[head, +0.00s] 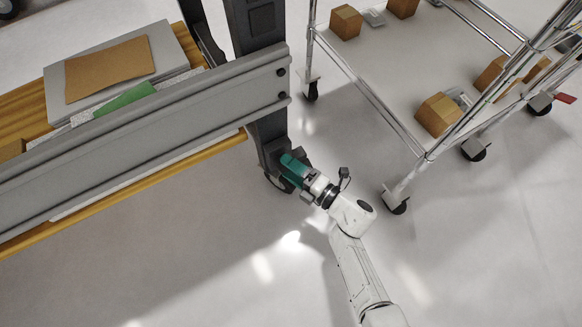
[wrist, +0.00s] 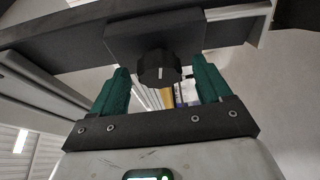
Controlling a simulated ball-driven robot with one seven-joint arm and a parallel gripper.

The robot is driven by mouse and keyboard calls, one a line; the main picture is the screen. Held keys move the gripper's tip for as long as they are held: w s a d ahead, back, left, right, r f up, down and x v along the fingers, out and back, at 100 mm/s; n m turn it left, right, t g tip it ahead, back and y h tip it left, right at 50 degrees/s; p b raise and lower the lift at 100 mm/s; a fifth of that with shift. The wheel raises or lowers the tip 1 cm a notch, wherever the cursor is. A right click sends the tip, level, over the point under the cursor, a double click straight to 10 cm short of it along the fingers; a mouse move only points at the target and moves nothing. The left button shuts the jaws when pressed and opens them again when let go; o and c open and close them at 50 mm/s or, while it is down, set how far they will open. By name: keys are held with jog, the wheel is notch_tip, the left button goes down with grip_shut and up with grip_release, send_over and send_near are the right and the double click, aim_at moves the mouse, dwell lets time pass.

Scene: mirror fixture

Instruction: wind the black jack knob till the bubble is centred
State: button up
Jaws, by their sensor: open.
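The black jack knob (wrist: 158,70) shows in the wrist view, with a white pointer mark on its face. It sits below a dark bracket plate (wrist: 155,35). My gripper (wrist: 162,74) is open, with one green finger to the left of the knob and one to the right. Gaps show between the fingers and the knob. In the head view, my gripper (head: 294,167) is at the foot of a dark upright (head: 268,135); the knob is hidden there. I can make out no bubble level in either view.
A grey beam (head: 150,130) runs left from the upright, along a shelf holding a cardboard sheet (head: 110,68) and a green item (head: 125,98). A chrome wheeled cart (head: 372,92) with several brown boxes stands to the right. The floor (head: 190,250) at lower left is clear.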

jog(key=p+v, duration=0.3)
jog(key=v, duration=0.7)
jog(key=shift+s+d, duration=0.25)
jog(key=shift+d+f, duration=0.1)
